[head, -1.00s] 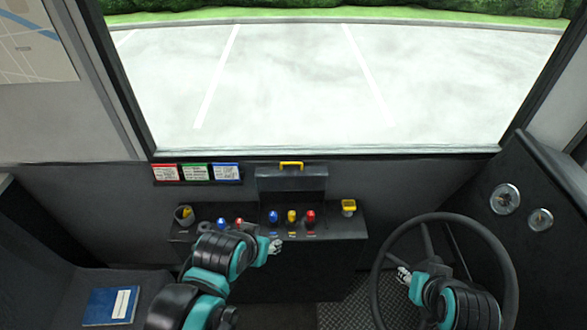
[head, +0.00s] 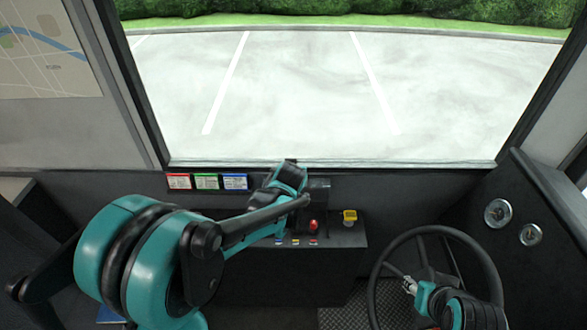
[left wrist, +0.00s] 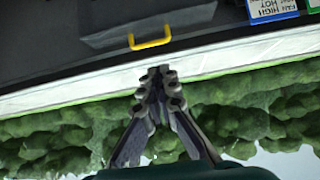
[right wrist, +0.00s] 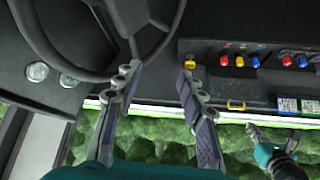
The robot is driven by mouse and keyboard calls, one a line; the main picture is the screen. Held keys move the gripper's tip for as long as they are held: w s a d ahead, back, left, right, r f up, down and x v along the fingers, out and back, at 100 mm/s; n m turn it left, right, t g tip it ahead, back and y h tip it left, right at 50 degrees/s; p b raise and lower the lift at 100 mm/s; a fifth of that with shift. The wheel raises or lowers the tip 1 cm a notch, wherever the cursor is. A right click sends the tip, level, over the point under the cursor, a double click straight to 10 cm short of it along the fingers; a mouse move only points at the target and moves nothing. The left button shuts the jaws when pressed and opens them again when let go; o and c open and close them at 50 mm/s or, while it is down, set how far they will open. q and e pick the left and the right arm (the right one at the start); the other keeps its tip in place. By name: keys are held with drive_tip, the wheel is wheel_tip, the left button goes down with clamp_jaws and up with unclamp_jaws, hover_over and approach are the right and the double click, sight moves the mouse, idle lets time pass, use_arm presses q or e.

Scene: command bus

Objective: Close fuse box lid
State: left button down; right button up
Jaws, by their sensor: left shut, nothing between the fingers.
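The fuse box lid (head: 319,188) is dark grey and stands open at the back of the console, largely hidden by my left arm in the head view. The left wrist view shows the lid (left wrist: 185,20) with its yellow handle (left wrist: 150,43). The right wrist view also shows the yellow handle (right wrist: 236,105). My left gripper (left wrist: 158,72) is shut and empty, apart from the handle in the picture. It also shows in the right wrist view (right wrist: 252,130), on the windscreen side of the lid. My right gripper (right wrist: 158,78) is open and empty near the steering wheel.
The console carries a red knob (head: 314,226) and a yellow-topped item (head: 350,216). Colored label cards (head: 206,182) are left of the lid under the windscreen. The steering wheel (head: 440,232) is at right, beside my right gripper (head: 408,284). Gauges (head: 497,212) are farther right.

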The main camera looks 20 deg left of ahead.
use_arm(q)
drive_tip(key=b+x, duration=0.3)
drive_tip(key=x, duration=0.8)
drive_tip(key=shift+w+d+r, duration=0.1)
drive_tip(key=shift+w+r, duration=0.05)
